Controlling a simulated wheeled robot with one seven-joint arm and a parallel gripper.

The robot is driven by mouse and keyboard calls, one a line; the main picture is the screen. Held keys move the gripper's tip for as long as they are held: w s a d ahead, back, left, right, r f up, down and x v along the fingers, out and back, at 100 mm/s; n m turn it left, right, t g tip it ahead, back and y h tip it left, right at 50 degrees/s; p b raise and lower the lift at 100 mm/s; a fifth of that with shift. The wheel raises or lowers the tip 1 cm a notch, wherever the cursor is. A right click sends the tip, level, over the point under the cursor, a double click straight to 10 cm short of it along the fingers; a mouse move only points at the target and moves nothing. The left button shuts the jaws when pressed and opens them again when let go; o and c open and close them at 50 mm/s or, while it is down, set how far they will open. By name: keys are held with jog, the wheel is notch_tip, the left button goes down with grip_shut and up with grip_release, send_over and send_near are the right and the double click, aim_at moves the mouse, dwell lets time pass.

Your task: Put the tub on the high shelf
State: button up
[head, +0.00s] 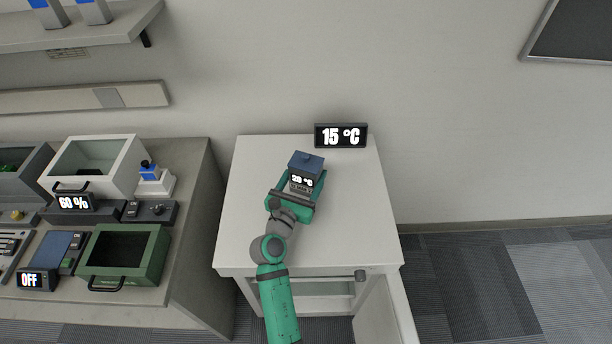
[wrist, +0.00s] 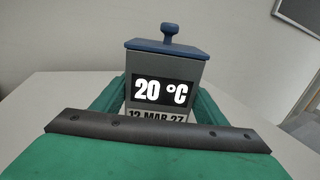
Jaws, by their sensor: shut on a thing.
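The tub (head: 307,164) is a small grey box with a blue lid and knob. Its front label reads 20 °C, with a date, 12 MAR 27, partly showing below in the wrist view (wrist: 166,72). My green gripper (head: 298,190) is shut on the tub over the white table (head: 245,230), with a green finger on each side of it. The tub looks upright; I cannot tell whether its base touches the table. The high shelf (head: 110,32) is on the wall at the upper left of the head view, apart from the tub.
Blue-and-grey items (head: 94,11) stand on the shelf. A display reading 15 °C (head: 341,136) stands at the table's back. The left counter (head: 190,205) holds a white bin (head: 95,160), a green bin (head: 125,254) and several devices. An open door (head: 385,315) hangs below the table's front.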

aim_at(302, 175)
jog(key=shift+r, duration=0.6)
notch_tip(302, 175, up, 2)
jog(key=s+d+r, duration=0.2)
jog(key=d+r, duration=0.3)
jog(key=d, duration=0.1)
jog(key=s+d+r, duration=0.2)
jog(key=d+r, duration=0.3)
jog(key=d, duration=0.2)
jog(key=shift+s, duration=0.25)
